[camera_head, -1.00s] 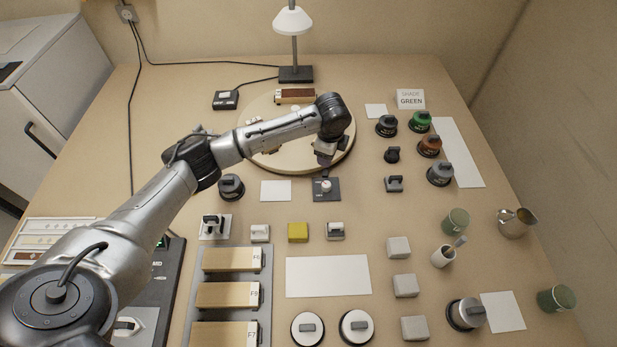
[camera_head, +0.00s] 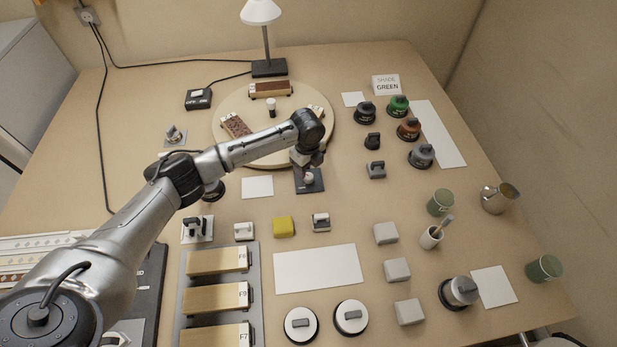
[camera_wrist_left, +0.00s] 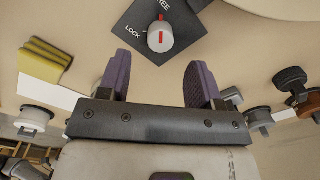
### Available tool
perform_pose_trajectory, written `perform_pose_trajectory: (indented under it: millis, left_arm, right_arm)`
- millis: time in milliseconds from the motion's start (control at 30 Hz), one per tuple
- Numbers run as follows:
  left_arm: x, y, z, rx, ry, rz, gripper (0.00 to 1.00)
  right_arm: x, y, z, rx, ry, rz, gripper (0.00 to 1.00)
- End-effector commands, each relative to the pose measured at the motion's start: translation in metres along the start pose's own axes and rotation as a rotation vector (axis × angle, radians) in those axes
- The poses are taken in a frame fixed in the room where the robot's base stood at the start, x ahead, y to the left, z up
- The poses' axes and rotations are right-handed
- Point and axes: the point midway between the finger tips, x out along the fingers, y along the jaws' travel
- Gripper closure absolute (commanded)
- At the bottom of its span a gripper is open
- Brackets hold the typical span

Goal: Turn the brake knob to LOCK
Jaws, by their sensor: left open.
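The brake knob (camera_wrist_left: 160,40) is a white round knob with a red line, on a dark square plate (camera_wrist_left: 190,22) lettered LOCK and FREE in the left wrist view. Its red line points toward FREE, not toward LOCK. In the head view the knob (camera_head: 309,178) sits on its plate (camera_head: 311,188) in front of the round board. My left gripper (camera_wrist_left: 159,76) is open, its two purple fingers apart and empty, with the knob just beyond the gap between the tips. In the head view the left gripper (camera_head: 305,162) is right behind and above the knob. My right gripper is not in view.
The round board (camera_head: 225,140) with blocks lies behind the plate. A white card (camera_head: 257,187) lies left of it and a grey knob piece (camera_head: 376,170) stands to its right. A yellow block (camera_head: 283,227) and a small clamp-like piece (camera_head: 321,222) are in front.

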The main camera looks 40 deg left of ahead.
Motion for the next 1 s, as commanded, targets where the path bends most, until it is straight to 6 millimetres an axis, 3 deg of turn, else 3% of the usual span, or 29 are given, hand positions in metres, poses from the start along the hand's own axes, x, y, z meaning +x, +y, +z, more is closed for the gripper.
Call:
perform_pose_trajectory:
  millis: [100,400,833,1000]
  left_arm:
    - [0.023,0.001,0.000,0.000,0.000,0.002,0.41]
    - [0.049,0.000,0.000,0.000,-0.001,0.001,0.41]
    - [0.053,0.000,0.000,0.000,-0.001,0.000,0.41]
    - [0.053,0.000,0.000,0.000,-0.001,0.000,0.57]
  right_arm:
    - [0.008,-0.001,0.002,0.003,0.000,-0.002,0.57]
    - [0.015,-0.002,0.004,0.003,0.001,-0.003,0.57]
    - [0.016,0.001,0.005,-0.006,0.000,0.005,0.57]
    - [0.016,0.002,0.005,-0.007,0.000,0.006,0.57]
